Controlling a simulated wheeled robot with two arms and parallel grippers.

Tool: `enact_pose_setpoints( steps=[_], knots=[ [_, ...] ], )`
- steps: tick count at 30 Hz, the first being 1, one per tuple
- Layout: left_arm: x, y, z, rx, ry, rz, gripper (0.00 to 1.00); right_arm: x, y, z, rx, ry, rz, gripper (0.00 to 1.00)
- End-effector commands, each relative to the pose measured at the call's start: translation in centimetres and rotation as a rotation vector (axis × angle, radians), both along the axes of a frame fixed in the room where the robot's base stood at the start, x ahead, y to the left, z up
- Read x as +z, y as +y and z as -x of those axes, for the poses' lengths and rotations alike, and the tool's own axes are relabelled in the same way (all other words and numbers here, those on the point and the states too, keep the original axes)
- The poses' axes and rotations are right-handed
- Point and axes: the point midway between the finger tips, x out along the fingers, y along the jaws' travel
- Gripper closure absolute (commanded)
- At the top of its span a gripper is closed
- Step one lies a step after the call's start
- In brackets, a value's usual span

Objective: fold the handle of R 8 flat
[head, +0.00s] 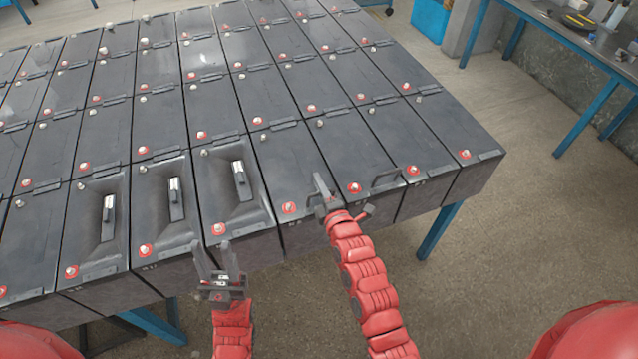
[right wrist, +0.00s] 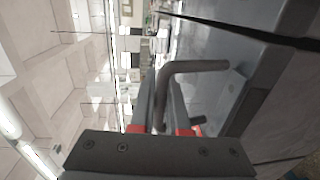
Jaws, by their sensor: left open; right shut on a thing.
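A row of dark grey batteries with red-ringed caps runs along the table's front edge; their labels are too small to read, so I cannot tell R 8 by its mark. My right gripper (head: 321,188) is at the front edge of one battery (head: 335,160), shut on a dark bent handle. In the right wrist view this handle (right wrist: 195,66) passes by the fingers and stands out from the battery's face. In the head view the gripper mostly hides it. My left gripper (head: 218,262) is open and empty, in front of the row further left.
Three batteries at left have recessed tops with silver posts (head: 239,172). Open floor (head: 530,240) lies right of the table. A blue-legged bench (head: 590,55) stands at upper right.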

Motion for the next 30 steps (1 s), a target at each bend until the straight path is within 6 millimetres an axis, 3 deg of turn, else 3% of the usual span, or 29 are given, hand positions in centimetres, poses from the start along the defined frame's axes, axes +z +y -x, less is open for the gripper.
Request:
enact_pose_setpoints(
  steps=[11, 21, 30],
  knots=[
    [-0.9, 0.0, 0.0, 0.0, 0.0, 0.0, 0.57, -0.1, 0.1, -0.3, 0.0, 0.049, 0.017, 1.0],
    [-6.0, 0.0, 0.0, 0.0, 0.0, 0.0, 0.57, -1.1, 0.6, -1.5, 0.001, 0.241, 0.087, 1.0],
    [-7.3, 0.0, 0.0, 0.0, 0.0, 0.0, 0.57, -1.3, 0.8, -2.4, -0.001, 0.437, 0.143, 1.0]
  ],
)
